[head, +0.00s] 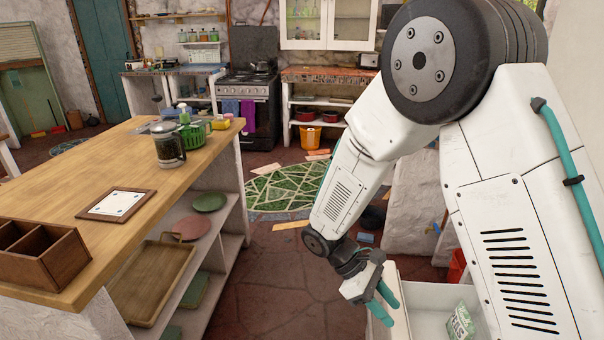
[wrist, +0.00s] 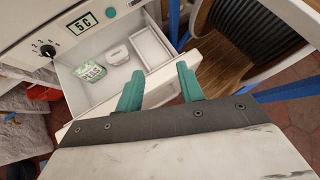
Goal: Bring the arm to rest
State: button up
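My gripper (head: 386,310) hangs low at the end of my white arm, right of centre in the head view. In the wrist view its two teal fingers (wrist: 158,72) stand apart with nothing held between them. They overlap the front edge of an open white drawer (wrist: 85,98); I cannot tell whether they touch it. The drawer also shows in the head view (head: 425,293), beside my gripper and partly hidden by my arm. Inside it lie a green and white packet (wrist: 91,73) and, in the wrist view, a small white item (wrist: 116,54).
A wooden-topped counter (head: 100,165) stands left, bearing a wooden box (head: 40,258), a framed card (head: 117,204), a glass press pot (head: 168,148) and a green basket (head: 192,136). A drum of dark coil (wrist: 255,25) is beside the drawer. Open floor (head: 280,285) lies between counter and arm.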

jog(key=s+d+r+m+t+y, duration=0.3)
jog(key=s+r+m, duration=0.3)
jog(key=r, duration=0.6)
jog(key=s+d+r+m+t+y, duration=0.4)
jog(key=s+d+r+m+y, duration=0.1)
jog(key=s+r, duration=0.5)
jog(key=shift+s+d+r+m, duration=0.3)
jog(key=shift+r+m, duration=0.4)
jog(key=shift+r, duration=0.7)
